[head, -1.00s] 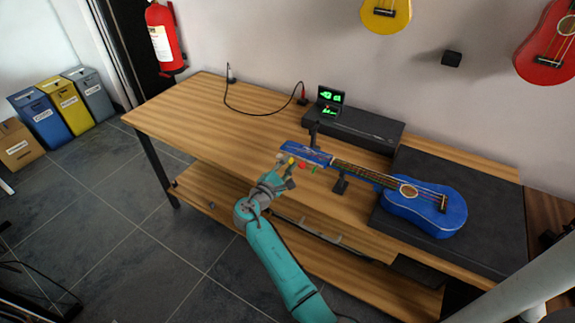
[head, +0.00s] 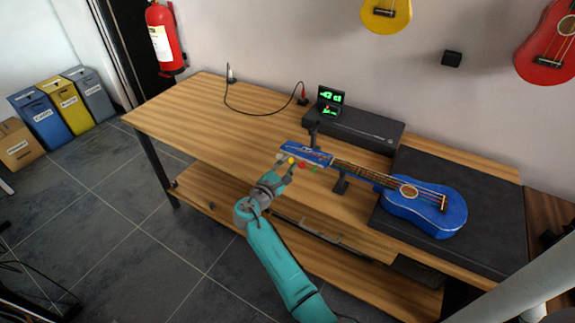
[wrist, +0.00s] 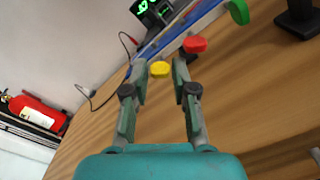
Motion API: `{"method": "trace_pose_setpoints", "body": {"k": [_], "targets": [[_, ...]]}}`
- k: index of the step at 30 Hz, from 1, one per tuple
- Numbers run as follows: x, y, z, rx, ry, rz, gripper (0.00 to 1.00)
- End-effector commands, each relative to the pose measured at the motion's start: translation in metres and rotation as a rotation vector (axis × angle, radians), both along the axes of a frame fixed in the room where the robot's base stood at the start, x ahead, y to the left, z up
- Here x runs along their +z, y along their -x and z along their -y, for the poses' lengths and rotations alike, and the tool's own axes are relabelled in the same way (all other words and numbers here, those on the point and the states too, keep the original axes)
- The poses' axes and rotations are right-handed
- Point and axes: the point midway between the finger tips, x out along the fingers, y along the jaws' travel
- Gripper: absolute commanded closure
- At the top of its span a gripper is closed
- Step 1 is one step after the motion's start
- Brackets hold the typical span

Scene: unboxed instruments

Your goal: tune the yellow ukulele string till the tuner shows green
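Coloured tuning pegs stick out from the headstock. The yellow peg (head: 291,161) also shows in the wrist view (wrist: 160,69), with the red peg (wrist: 195,45) and green peg (wrist: 239,11) to its right. My gripper (head: 285,166) is at the yellow peg. In the wrist view its fingers (wrist: 160,74) stand apart on either side of the yellow peg, with gaps visible. The tuner (head: 330,98) shows green characters and a small red mark.
The tuner stands on a black case (head: 360,130) at the back of the wooden table (head: 190,110). A neck support (head: 341,184) stands under the neck. The ukulele's body rests on a dark mat (head: 480,225). A cable (head: 250,113) lies behind on the left.

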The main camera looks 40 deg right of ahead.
Motion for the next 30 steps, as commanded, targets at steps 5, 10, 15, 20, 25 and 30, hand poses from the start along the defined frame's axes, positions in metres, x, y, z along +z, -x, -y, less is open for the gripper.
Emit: {"method": "trace_pose_setpoints", "body": {"k": [5,10,15,20,25,30], "targets": [[0.000,0.000,0.000,0.000,0.000,0.000,0.68],[0.000,0.001,-0.002,0.000,0.000,0.000,0.68],[-0.001,0.007,-0.020,0.001,0.000,0.000,0.68],[-0.001,0.018,-0.050,0.004,0.000,0.000,0.68],[0.000,0.028,-0.081,0.004,0.000,0.000,0.68],[0.000,0.037,-0.102,0.002,-0.001,0.000,0.68]]}}
